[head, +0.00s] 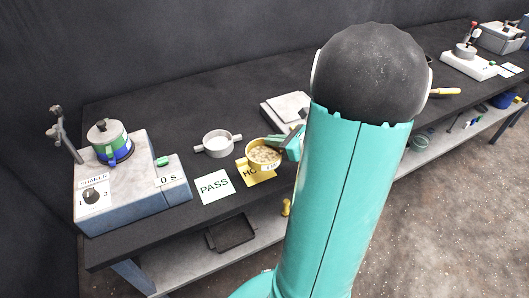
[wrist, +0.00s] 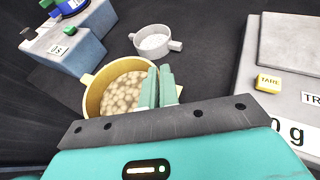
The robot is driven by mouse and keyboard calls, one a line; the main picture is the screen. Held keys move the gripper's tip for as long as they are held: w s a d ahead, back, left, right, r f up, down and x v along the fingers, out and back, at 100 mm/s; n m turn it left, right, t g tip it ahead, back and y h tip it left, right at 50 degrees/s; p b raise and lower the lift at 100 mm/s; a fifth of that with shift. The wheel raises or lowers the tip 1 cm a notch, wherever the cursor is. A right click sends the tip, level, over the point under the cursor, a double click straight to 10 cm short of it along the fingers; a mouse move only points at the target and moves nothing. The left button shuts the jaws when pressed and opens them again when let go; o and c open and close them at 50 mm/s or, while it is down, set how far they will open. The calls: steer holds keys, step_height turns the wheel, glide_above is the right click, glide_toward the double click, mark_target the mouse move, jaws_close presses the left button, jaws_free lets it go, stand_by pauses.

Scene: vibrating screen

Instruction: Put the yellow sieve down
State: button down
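The yellow sieve (head: 264,158) is a round pan full of pale pebbles, at or just above a yellow card (head: 262,178) lettered "HO…". I cannot tell whether it touches the card. It also shows in the wrist view (wrist: 92,98), with one stub handle at its left. My gripper (head: 293,146) is at the sieve's right side. In the wrist view, its two teal fingers (wrist: 158,88) are close together at the sieve's right rim, shut on its near-side handle, which they hide.
A white sieve (head: 217,145) stands behind, left of the yellow one. A white "PASS" card (head: 214,187) lies to the left, then the shaker (head: 125,190). A scale (head: 284,107) with a yellow TARE button (wrist: 268,84) stands at the right. My arm hides the middle bench.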

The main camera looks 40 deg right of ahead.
mark_target(266, 152)
steer(key=w+f, duration=0.3)
steer(key=f, duration=0.1)
steer(key=shift+w+f, duration=0.4)
steer(key=shift+f, duration=1.4)
steer(key=shift+f, duration=0.2)
steer(key=c, duration=1.7)
jaws_free()
steer(key=shift+r, duration=0.1)
